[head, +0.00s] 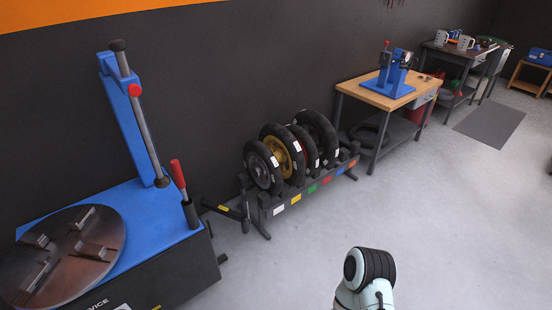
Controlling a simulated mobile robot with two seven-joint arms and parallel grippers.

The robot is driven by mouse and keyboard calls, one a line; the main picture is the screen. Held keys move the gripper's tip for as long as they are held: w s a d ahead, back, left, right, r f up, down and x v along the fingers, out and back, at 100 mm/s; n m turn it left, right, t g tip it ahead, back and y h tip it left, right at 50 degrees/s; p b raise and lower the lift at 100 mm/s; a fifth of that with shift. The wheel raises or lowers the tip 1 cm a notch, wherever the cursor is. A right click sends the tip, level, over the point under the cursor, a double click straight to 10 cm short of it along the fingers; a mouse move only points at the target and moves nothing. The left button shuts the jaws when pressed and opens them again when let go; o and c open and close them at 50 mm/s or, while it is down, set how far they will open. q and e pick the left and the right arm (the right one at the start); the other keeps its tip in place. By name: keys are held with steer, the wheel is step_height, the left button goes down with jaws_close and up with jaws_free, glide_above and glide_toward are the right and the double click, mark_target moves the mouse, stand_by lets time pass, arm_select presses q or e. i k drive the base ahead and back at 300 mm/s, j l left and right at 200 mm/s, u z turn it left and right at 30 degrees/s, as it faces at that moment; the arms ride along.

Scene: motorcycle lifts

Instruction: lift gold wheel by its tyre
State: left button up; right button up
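The gold wheel (279,155) stands upright in a low dark rack (262,207) near the wall. It has a black tyre around a gold rim and is second from the left in the row. A black-tyred wheel (260,168) stands close on its left and partly covers its lower left side. A wheel with some red on it (306,148) stands close on its right. The bottom of the gold wheel's tyre is hidden by the rack and its neighbour. Neither gripper shows; only a part of my own arm rises at the bottom edge, well apart from the rack.
A blue tyre-changing machine (172,218) with a round turntable (62,255) stands at the left. A wooden-topped bench (383,92) with a blue device (395,77) is right of the rack. Coloured labels line the rack's front. The grey floor (440,220) before it is clear.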

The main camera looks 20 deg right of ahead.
mark_target(289, 152)
steer(key=i+l+u, duration=0.2)
steer(key=u, duration=0.2)
steer(key=i+l+u, duration=0.1)
steer(key=l+u, duration=0.3)
steer(key=i+l+u, duration=0.1)
steer(key=l, duration=0.4)
steer(key=i+l+u, duration=0.1)
steer(key=l, duration=0.45)
steer(key=i+l+u, duration=0.1)
steer(key=l, duration=0.4)
steer(key=i+l+u, duration=0.1)
steer(key=l, duration=0.45)
steer(key=i, duration=0.05)
